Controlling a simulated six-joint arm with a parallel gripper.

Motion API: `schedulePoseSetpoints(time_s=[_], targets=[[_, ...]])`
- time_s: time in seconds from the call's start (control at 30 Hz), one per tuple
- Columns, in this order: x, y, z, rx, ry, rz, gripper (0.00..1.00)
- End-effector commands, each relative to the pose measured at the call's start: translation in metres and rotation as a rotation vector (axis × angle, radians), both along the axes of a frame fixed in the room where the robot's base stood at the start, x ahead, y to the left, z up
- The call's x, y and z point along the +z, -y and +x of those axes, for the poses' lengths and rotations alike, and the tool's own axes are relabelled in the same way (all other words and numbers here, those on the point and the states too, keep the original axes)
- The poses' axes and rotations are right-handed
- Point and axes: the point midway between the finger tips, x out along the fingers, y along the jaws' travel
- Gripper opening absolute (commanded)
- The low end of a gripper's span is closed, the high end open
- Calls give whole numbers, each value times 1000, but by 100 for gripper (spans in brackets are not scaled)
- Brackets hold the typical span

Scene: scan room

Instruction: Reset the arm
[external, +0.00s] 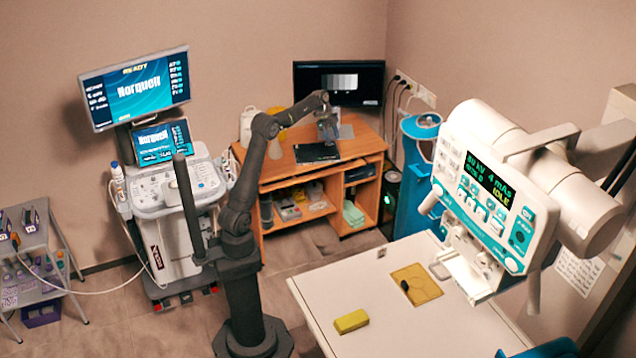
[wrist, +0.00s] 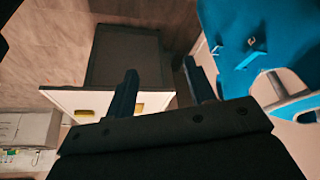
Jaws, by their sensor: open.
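My arm (external: 238,200) is black and stands on a dark column left of the white table. Its upper part bends up and over to the right. My gripper (external: 328,132) hangs at the arm's end, in front of the wooden desk and monitor in the external view. In the wrist view my gripper (wrist: 160,85) shows two dark fingers spread apart. Nothing is held between them. The fingertips are small and partly lost against the dark background in the external view.
A white table (external: 375,335) bears a yellow block (external: 351,321) and a tan board (external: 424,291) with a small dark object. An X-ray head (external: 490,200) overhangs its right side. A wooden desk (external: 275,172) stands behind, an ultrasound cart (external: 160,205) at left.

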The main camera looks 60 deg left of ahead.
Motion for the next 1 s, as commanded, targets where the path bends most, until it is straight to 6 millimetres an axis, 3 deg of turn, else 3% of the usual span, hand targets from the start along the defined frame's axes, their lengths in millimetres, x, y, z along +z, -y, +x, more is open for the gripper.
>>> schedulePoseSetpoints(time_s=[0.2,0.4,0.8,1.0], targets=[[4,40,13,-17,0,0,50],[5,61,19,-25,0,0,50],[6,67,21,-25,0,0,50],[6,67,21,-25,0,0,87]])
